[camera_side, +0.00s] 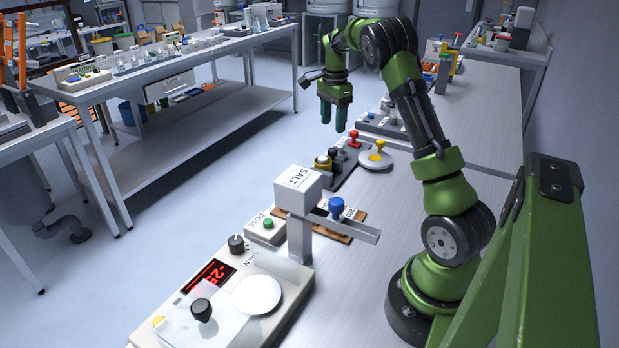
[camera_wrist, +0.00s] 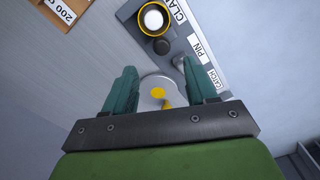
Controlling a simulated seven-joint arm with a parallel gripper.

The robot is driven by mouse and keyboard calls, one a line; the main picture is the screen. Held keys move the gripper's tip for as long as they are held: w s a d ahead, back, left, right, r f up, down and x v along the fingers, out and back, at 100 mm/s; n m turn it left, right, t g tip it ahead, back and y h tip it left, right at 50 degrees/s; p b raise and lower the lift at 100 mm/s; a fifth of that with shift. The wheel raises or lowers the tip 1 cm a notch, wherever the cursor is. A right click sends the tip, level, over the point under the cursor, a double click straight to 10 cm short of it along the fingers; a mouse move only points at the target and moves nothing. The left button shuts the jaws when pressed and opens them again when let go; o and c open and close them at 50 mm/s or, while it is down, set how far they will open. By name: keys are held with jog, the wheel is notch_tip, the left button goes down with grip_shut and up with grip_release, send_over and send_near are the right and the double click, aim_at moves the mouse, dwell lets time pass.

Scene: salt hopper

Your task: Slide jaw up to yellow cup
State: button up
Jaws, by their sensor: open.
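My gripper (camera_side: 335,122) hangs with its fingers down, above and behind the fixture strip. It is open and empty; both green fingers show apart in the wrist view (camera_wrist: 160,70). A yellow-rimmed round cup (camera_wrist: 153,18) with a white top sits at the strip's CLAMP label, forward of my fingers. It seems to be the brass-and-black piece (camera_side: 322,162) in the side view. A dark round piece (camera_wrist: 161,46) sits beside it; I cannot tell whether this is the jaw.
The strip bears PIN (camera_wrist: 199,48) and CATCH labels and a red knob (camera_side: 353,137). A SALT hopper (camera_side: 298,185), a blue knob (camera_side: 336,207) on a wooden board and a scale (camera_side: 215,300) stand nearer. Another fixture (camera_side: 382,125) lies behind. The bench's right part is mostly clear.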

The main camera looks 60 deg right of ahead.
notch_tip(320, 180, up, 8)
jog(key=shift+r, duration=0.2)
